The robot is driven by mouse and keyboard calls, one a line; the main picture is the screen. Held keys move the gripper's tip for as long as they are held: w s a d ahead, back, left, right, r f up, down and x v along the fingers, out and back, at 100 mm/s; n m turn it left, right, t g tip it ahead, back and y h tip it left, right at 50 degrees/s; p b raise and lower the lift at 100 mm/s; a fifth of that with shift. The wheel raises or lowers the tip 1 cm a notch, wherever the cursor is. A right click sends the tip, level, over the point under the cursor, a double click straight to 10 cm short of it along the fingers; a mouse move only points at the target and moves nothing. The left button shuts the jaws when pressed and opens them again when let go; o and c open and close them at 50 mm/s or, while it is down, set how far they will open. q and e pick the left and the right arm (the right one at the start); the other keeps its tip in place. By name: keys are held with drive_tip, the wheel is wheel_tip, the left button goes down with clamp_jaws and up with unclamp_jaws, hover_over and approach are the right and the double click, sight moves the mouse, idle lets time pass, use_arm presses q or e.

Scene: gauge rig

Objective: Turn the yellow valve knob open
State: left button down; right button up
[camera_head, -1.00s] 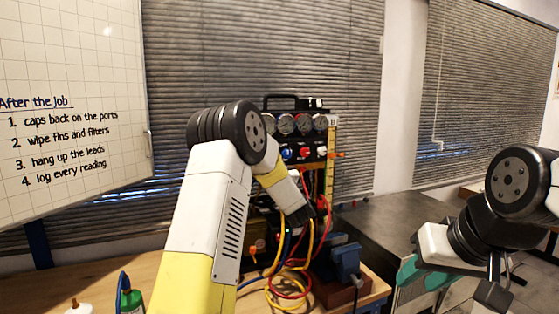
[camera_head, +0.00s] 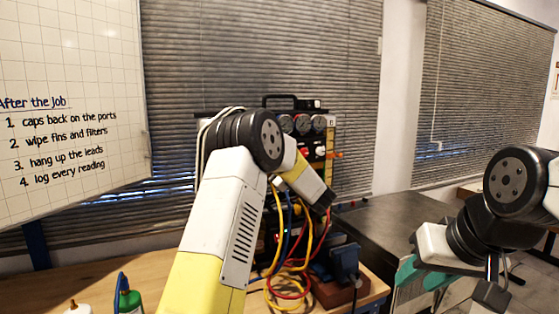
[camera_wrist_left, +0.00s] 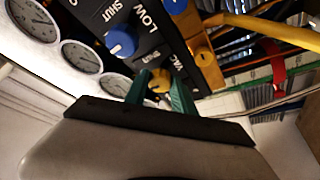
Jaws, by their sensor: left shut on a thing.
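The yellow valve knob (camera_wrist_left: 160,82) shows in the left wrist view, by the VAC label on the dark panel. The green fingers of my left gripper (camera_wrist_left: 160,92) are on either side of it and shut on it. Its pointer direction is too small to tell. In the head view, my left gripper (camera_head: 326,203) is at the right side of the gauge rig; its fingertips and the yellow knob are hidden.
A blue knob (camera_wrist_left: 122,40) with a SHUT label and several gauges are close beside my left gripper. Yellow, red and blue hoses (camera_head: 290,275) hang below the rig. A blue vise (camera_head: 340,262) stands in front. The dark bench (camera_head: 405,215) to the right looks largely clear.

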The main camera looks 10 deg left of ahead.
use_arm(q)
drive_tip(key=shift+n, duration=0.3)
drive_tip(key=c, duration=1.1)
unclamp_jaws()
drive_tip(key=shift+o, duration=0.2)
drive_tip(key=shift+d, duration=0.1)
drive_tip(key=v, duration=0.7)
drive_tip(key=shift+s+d, duration=0.2)
drive_tip(key=shift+d, duration=0.05)
